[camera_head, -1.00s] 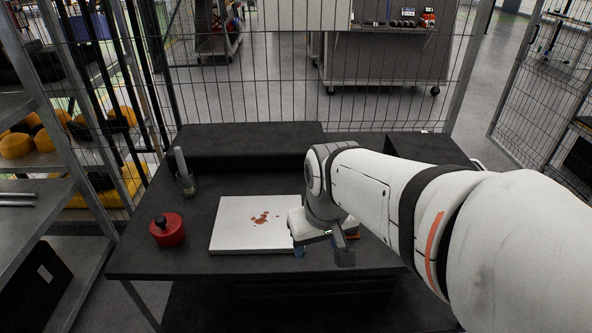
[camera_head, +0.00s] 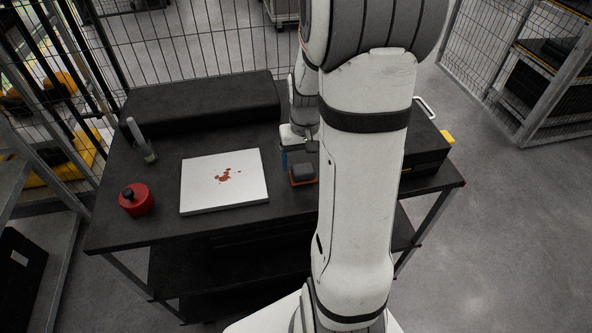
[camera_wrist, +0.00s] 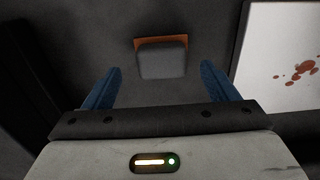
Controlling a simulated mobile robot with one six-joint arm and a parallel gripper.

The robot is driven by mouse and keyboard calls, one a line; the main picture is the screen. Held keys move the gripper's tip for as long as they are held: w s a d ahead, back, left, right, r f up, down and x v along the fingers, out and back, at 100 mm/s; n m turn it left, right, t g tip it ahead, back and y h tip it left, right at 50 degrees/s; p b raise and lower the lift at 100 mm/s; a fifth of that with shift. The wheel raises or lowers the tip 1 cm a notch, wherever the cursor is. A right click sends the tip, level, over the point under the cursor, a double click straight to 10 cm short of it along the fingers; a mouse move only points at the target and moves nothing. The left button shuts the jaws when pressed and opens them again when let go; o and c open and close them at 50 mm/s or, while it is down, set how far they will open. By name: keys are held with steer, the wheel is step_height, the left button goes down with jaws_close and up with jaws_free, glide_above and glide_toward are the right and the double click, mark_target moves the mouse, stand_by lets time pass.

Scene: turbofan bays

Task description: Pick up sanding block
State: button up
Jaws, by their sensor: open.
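The sanding block (camera_head: 303,173) is a dark grey block with an orange-red base, lying on the dark table to the right of the white panel. It also shows in the wrist view (camera_wrist: 162,60), beyond and between my fingertips. My gripper (camera_wrist: 160,72) is open, with its two blue fingers apart and nothing between them. In the head view my gripper (camera_head: 296,158) is beside and slightly behind the block; my arm hides part of it and of the table.
A white panel (camera_head: 202,191) with reddish-brown spots lies left of the block. A red round container (camera_head: 136,200) and a jar with a brush-like handle (camera_head: 146,153) stand farther left. A black case (camera_head: 428,151) is at right. A dark raised ledge (camera_head: 205,108) runs along the back.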

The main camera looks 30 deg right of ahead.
mark_target(302, 167)
steer(key=f, duration=0.4)
steer(key=shift+w+a+p, duration=0.15)
steer(key=shift+w+p, duration=0.1)
steer(key=shift+p, duration=0.1)
steer(key=c, duration=0.9)
